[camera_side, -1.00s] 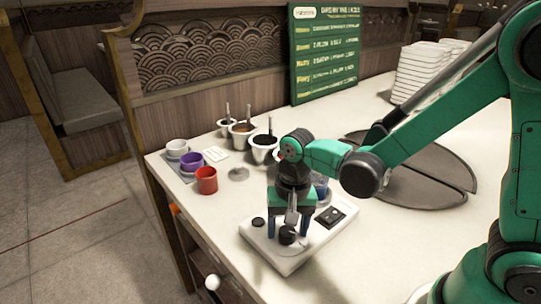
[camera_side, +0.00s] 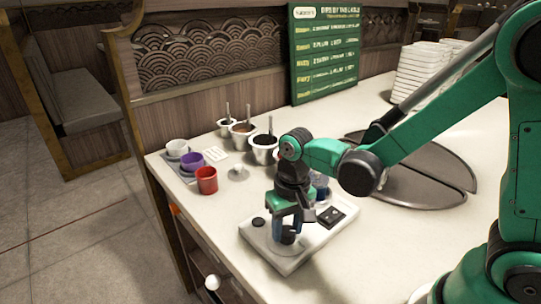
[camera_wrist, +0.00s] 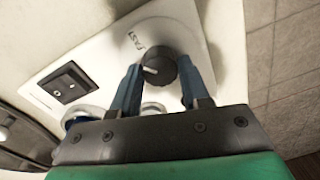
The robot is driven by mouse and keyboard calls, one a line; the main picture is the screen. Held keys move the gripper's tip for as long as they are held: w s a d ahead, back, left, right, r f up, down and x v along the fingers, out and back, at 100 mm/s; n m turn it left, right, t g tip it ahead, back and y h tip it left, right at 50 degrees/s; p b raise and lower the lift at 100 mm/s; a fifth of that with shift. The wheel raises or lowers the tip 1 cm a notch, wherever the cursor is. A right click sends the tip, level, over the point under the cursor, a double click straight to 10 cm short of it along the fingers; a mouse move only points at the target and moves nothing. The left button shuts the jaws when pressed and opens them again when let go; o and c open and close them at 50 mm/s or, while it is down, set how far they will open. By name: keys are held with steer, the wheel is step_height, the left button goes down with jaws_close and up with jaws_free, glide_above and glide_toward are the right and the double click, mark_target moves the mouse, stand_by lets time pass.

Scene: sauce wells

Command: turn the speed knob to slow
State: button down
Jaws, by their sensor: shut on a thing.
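The speed knob (camera_wrist: 160,70) is a round black dial with a pale pointer mark, on a white control panel (camera_wrist: 95,60). In the wrist view the word FAST is printed beside it, and the pointer is turned toward the picture's left. No slow label can be read. My gripper (camera_wrist: 158,78) has its two blue fingers on either side of the knob, shut on it. In the side view the knob (camera_side: 288,236) sits low between the fingers of my gripper (camera_side: 290,232), partly hidden.
The panel also carries a black rocker switch (camera_side: 331,216) and a small black button (camera_side: 258,222). Red (camera_side: 207,181) and purple (camera_side: 191,161) cups and several sauce wells (camera_side: 264,148) stand behind. A dark round plate (camera_side: 430,175) lies to the right.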

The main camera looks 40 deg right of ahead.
mark_target(287, 229)
steer(key=n, duration=0.4)
steer(key=shift+n, duration=0.3)
steer(key=shift+a+n+g, duration=0.1)
steer(key=shift+n+g, duration=0.2)
steer(key=shift+n, duration=2.3)
steer(key=shift+c, duration=2.1)
jaws_free()
steer(key=shift+r, duration=0.1)
steer(key=shift+w+r, duration=0.1)
steer(key=shift+r, duration=2.6)
